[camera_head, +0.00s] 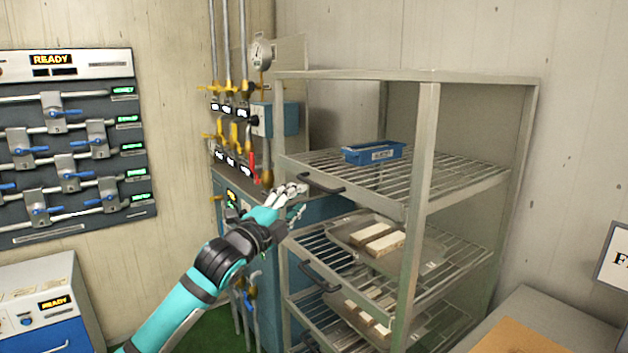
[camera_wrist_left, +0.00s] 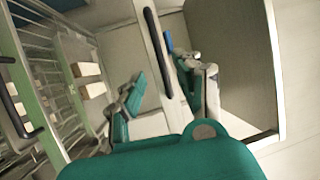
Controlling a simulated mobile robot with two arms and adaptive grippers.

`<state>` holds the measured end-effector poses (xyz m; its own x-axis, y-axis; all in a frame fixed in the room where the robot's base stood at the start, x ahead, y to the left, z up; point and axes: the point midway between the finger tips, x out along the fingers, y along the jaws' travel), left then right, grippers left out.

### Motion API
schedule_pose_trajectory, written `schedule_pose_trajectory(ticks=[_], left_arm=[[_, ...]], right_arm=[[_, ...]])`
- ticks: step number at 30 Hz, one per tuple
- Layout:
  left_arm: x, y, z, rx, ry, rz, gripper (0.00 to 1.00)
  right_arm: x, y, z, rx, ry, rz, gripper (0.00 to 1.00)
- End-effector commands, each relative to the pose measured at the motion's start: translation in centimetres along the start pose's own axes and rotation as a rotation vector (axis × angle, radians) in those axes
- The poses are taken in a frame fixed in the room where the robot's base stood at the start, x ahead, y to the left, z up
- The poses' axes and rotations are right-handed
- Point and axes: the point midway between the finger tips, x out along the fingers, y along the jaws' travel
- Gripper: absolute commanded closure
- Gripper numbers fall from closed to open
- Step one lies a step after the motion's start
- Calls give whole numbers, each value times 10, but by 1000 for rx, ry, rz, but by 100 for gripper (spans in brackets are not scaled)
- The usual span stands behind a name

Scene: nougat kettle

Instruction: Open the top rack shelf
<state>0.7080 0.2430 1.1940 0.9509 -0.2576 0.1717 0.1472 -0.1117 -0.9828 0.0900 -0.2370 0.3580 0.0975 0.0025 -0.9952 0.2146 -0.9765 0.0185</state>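The rack's top shelf (camera_head: 455,178) is a wire shelf with a black handle (camera_head: 322,188) on its front edge. It looks level with the rack's front frame. My left gripper (camera_head: 299,199) is just left of this handle in the head view. In the left wrist view, my left gripper's fingers (camera_wrist_left: 166,85) are spread apart, on either side of the shelf's front edge. The black handle (camera_wrist_left: 153,38) shows a little beyond them. I cannot tell whether a finger touches it. My right gripper is in neither view.
A blue tray (camera_head: 372,152) rests on the top shelf. Lower shelves hold trays with pale blocks (camera_head: 384,244), and the middle one has its own handle (camera_head: 318,277). Yellow-handled valves and pipes (camera_head: 232,135) stand left of the rack. A counter (camera_head: 560,318) is at lower right.

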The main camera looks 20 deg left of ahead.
Motion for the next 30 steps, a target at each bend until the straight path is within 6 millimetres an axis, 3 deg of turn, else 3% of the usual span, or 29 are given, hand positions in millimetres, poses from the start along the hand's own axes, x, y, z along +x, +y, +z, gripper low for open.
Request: schedule_pose_trajectory(ticks=[6,12,26,30], left_arm=[[45,-2,0,-4,-1,0,66],[71,-1,0,-3,-1,0,66],[82,0,0,0,0,0,66],[82,0,0,-1,-1,0,81]], right_arm=[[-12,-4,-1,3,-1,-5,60],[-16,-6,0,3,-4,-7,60],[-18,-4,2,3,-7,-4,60],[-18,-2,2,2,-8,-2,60]])
